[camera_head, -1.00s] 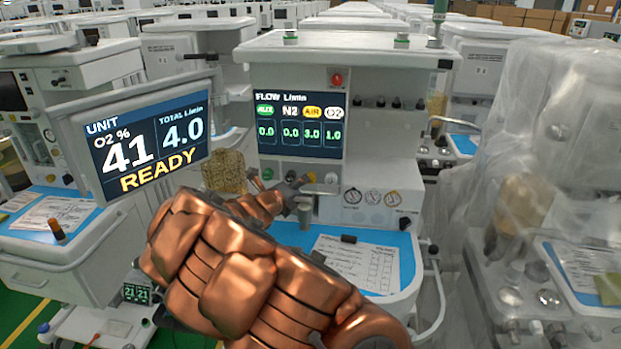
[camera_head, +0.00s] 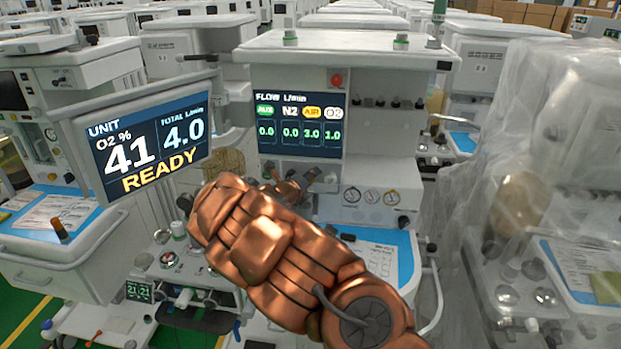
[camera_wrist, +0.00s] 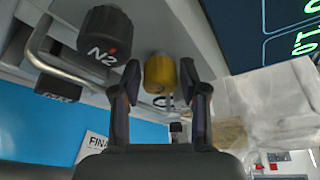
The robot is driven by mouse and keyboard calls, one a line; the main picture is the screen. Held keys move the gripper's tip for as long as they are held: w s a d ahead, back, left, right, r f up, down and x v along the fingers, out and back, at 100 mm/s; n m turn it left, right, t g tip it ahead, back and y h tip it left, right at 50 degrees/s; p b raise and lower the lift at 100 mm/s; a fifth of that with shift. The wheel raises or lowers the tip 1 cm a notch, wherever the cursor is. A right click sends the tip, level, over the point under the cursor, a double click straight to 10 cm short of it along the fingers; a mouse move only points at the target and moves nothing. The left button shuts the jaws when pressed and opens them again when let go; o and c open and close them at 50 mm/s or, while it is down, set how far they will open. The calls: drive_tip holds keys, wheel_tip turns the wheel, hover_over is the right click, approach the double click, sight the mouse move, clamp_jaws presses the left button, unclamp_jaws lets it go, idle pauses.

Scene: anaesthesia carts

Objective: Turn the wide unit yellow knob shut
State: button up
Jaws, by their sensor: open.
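The wide unit (camera_head: 400,170) stands in the middle of the head view, with a flow screen (camera_head: 300,125) reading AUX 0.0, N2 0.0, AIR 3.0 and O2 1.0. In the wrist view, the yellow knob (camera_wrist: 158,72) shows between the two dark fingers of my gripper (camera_wrist: 160,84). The fingers are apart, one on each side of it, with a visible gap; I cannot tell how deep the knob sits between them. In the head view my copper-coloured arm covers the knob area, and I cannot make out the yellow knob clearly.
A black knob marked N2 (camera_wrist: 104,37) sits left of the yellow knob, close to the left finger. A tilted monitor (camera_head: 150,145) reads 41, 4.0 and READY, left of my arm. A blue worktop (camera_head: 405,245) lies below. A plastic-draped cart (camera_head: 540,150) stands at right.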

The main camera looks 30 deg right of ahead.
clamp_jaws()
idle(0.3)
